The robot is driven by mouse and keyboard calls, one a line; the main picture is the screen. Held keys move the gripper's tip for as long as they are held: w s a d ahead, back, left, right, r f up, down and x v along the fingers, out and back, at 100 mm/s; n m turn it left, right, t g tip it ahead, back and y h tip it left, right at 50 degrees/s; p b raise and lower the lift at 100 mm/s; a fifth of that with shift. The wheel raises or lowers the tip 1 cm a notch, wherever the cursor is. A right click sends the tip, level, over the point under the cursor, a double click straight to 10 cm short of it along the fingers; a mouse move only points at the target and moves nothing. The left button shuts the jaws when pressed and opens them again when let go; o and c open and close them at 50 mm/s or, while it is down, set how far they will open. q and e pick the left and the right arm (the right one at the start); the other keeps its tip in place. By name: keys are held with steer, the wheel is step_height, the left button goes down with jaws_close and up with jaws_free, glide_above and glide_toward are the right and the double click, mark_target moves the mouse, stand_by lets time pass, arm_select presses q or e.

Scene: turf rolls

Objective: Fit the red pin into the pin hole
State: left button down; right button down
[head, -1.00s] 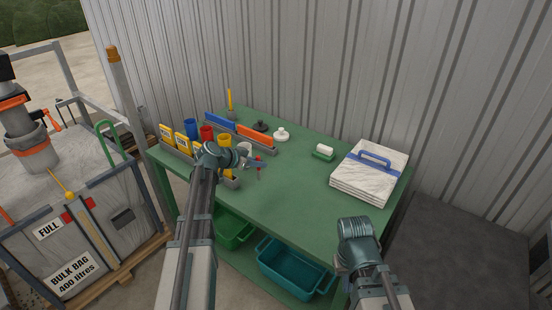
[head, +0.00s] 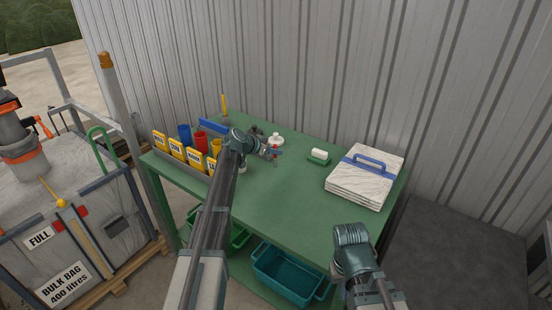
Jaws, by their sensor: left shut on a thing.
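My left gripper (head: 271,152) is over the green table, left of its middle, and is shut on the red pin (head: 276,150). The pin is small and upright between the fingertips, with a dark lower part showing below them. A white round knobbed thing (head: 277,138) stands just behind the gripper, and a dark round one (head: 257,131) is partly hidden by the arm. I cannot make out the pin hole. My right gripper (head: 353,255) is low at the table's front right edge; its fingers do not show clearly.
Yellow label cards (head: 177,149) with blue and red cups (head: 200,140) stand at the table's left. A small green dish with a white block (head: 318,156) and stacked white sheets with a blue handle (head: 365,177) are at right. The table's (head: 285,205) front middle is clear.

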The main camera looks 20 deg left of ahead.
mark_target(276, 157)
arm_select(q)
steer(key=shift+w+d+f+b, duration=0.1)
steer(key=shift+w+f+b, duration=0.1)
steer(key=shift+f+b, duration=0.7)
steer(key=shift+w+d+f+b, duration=0.1)
steer(key=shift+w+f+b, duration=0.1)
steer(key=shift+f+b, duration=0.7)
steer(key=shift+a, duration=0.1)
steer(key=shift+f, duration=0.2)
steer(key=c, duration=0.8)
jaws_free()
steer(key=shift+r, duration=0.1)
steer(key=shift+r, duration=0.1)
